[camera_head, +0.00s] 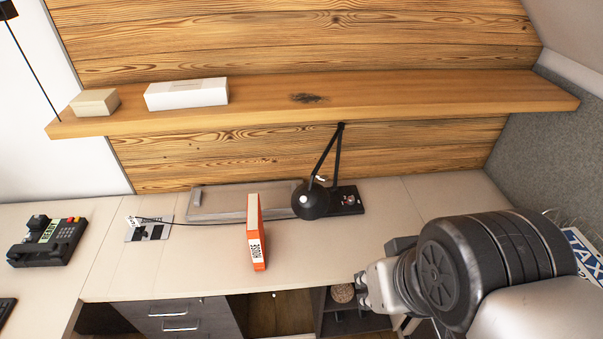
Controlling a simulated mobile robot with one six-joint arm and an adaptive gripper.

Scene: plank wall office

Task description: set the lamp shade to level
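The black desk lamp stands at the back of the desk in the head view, on a dark base (346,200). Its thin arm rises from the base to a joint near the shelf edge and comes back down to the round lamp shade (311,201). The shade hangs low, close to the desk top, and its dark rounded outside faces me. Its exact tilt is hard to tell. My gripper (362,291) is at the front edge of the desk, lower right, well apart from the lamp. Its fingers are small and partly turned away, so their opening is unclear.
An orange book (255,232) stands upright left of the shade. A grey flat panel (235,201) lies behind it. A wooden shelf (420,92) with two boxes overhangs the lamp. A black telephone (47,240) is far left. The desk between gripper and lamp is clear.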

